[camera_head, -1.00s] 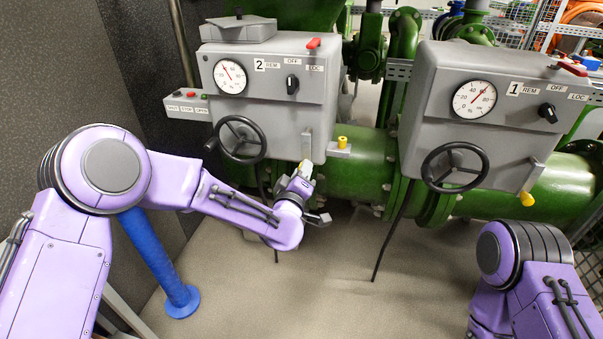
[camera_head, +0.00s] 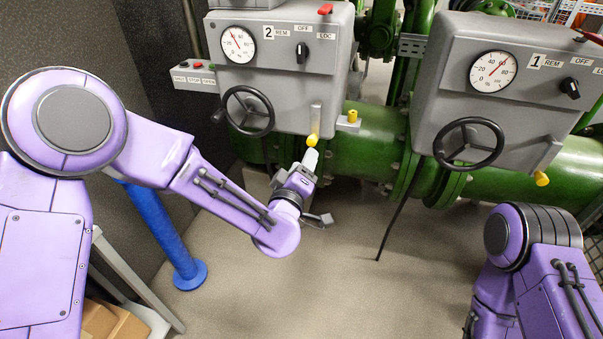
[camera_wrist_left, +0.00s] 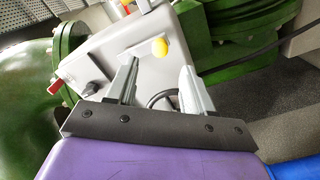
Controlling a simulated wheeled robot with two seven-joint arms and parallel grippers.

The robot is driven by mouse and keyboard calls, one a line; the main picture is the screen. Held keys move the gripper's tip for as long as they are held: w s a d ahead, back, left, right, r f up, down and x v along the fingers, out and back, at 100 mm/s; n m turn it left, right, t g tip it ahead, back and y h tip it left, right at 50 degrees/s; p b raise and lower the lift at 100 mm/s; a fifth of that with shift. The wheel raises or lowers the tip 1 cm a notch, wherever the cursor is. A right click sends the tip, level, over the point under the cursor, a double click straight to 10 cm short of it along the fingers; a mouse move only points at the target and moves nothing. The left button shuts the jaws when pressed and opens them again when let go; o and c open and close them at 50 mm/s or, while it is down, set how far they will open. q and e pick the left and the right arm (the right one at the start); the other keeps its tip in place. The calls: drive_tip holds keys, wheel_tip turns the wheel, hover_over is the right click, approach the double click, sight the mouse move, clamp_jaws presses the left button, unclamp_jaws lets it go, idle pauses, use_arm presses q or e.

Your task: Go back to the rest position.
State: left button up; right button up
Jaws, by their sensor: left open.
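My left gripper (camera_head: 310,160) hangs below box 2 (camera_head: 280,75), with its fingertips close under the yellow knob (camera_head: 313,140) on the box's lower edge in the head view. In the left wrist view the two fingers (camera_wrist_left: 155,85) are apart with nothing between them. Beyond them stand a grey box (camera_wrist_left: 130,60) and a yellow knob (camera_wrist_left: 160,47). Of my right arm only a purple part shows at the lower right of the head view; its gripper is out of frame.
Box 1 (camera_head: 510,100) with its handwheel (camera_head: 468,144) stands to the right. Green pipes (camera_head: 360,150) run behind both boxes. A blue post (camera_head: 160,235) stands beside my left arm. A cardboard box (camera_head: 112,320) lies lower left. The floor (camera_head: 300,290) in the middle is clear.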

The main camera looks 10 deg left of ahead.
use_arm(q)
drive_tip(key=s, duration=0.2)
drive_tip(key=shift+s+a, duration=0.15)
drive_tip(key=shift+s, duration=0.25)
use_arm(e)
drive_tip(key=shift+f, duration=0.3)
use_arm(q)
drive_tip(key=s+a+f+m+g+y, duration=0.15)
drive_tip(key=s+a+f+g, duration=0.4)
drive_tip(key=f, duration=0.65)
drive_tip(key=s+a+f+m+g+y, duration=0.1)
drive_tip(key=s+a+f+g+y, duration=0.15)
drive_tip(key=s+a+f, duration=0.75)
drive_tip(key=s+a+f+g, duration=0.3)
drive_tip(key=s+f, duration=0.3)
drive_tip(key=s, duration=0.3)
drive_tip(key=s+a+f+g+y, duration=0.1)
drive_tip(key=s+a+f+g, duration=0.2)
drive_tip(key=s+f, duration=0.3)
drive_tip(key=s, duration=0.3)
drive_tip(key=shift+s+a+f+g+y, duration=0.2)
drive_tip(key=shift+s+f+g+y, duration=0.05)
drive_tip(key=shift+s+g+y, duration=0.05)
